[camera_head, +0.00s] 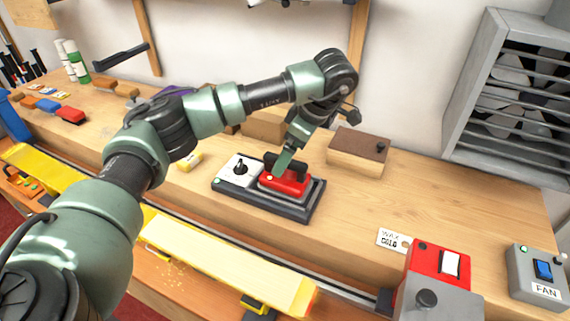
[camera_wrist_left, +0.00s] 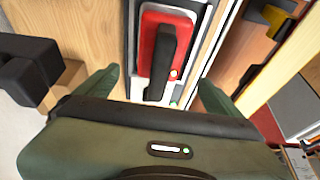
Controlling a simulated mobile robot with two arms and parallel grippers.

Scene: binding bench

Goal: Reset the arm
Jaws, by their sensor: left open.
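My left arm reaches in from the left of the head view, and its gripper (camera_head: 286,160) hangs over the bench beside a red block with a black handle (camera_head: 291,184). The red block rests on a dark base (camera_head: 312,212), next to a white panel with a black knob (camera_head: 238,171). My right gripper is not in view.
A brown box (camera_head: 357,152) stands behind the base. A red switch box (camera_head: 436,263) and a grey FAN box (camera_head: 539,274) are at the right. A yellow-edged bar (camera_head: 220,262) lies along the front. Bench top (camera_head: 400,200) right of the base is clear.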

